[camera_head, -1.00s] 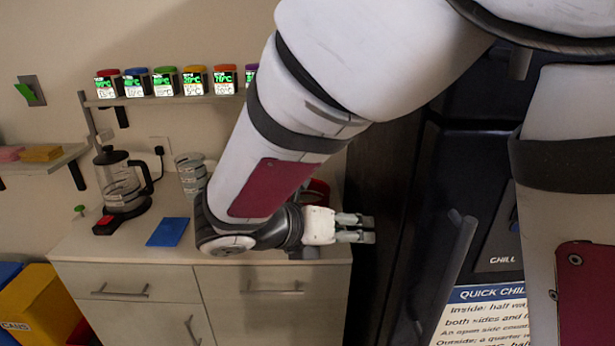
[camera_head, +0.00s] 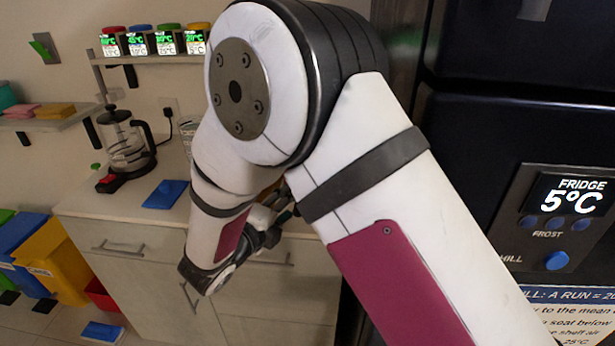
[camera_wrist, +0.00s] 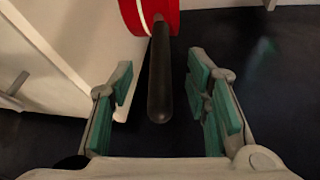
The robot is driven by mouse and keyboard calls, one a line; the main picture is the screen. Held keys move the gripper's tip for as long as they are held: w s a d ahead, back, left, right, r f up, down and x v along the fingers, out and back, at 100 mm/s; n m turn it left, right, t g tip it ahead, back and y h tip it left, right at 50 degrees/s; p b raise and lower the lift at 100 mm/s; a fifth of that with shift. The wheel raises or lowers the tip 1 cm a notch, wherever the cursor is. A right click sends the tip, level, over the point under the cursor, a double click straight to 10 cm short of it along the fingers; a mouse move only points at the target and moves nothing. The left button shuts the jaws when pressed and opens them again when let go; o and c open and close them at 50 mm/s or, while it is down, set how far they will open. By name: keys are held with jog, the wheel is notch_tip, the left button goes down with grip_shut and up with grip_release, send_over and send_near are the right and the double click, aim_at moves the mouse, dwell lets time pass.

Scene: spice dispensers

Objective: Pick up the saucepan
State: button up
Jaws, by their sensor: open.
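The saucepan (camera_wrist: 150,10) is red, and only part of it shows at the top edge of the wrist view. Its long black handle (camera_wrist: 159,75) points down between my fingers. My gripper (camera_wrist: 160,88) is open, with one green-padded finger on each side of the handle and a gap on both sides. In the head view my gripper (camera_head: 276,208) is partly hidden behind my arm, near the counter's right front. The saucepan is hidden behind my arm there.
The counter (camera_head: 95,205) holds a coffee press (camera_head: 125,150) and a blue pad (camera_head: 165,194). Drawers with bar handles are below. A dark fridge (camera_head: 500,90) stands at the right. Coloured bins (camera_head: 40,250) stand at the floor on the left.

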jog(key=shift+x, duration=3.4)
jog(key=shift+c, duration=0.4)
jog(key=shift+d, duration=0.1)
grip_shut()
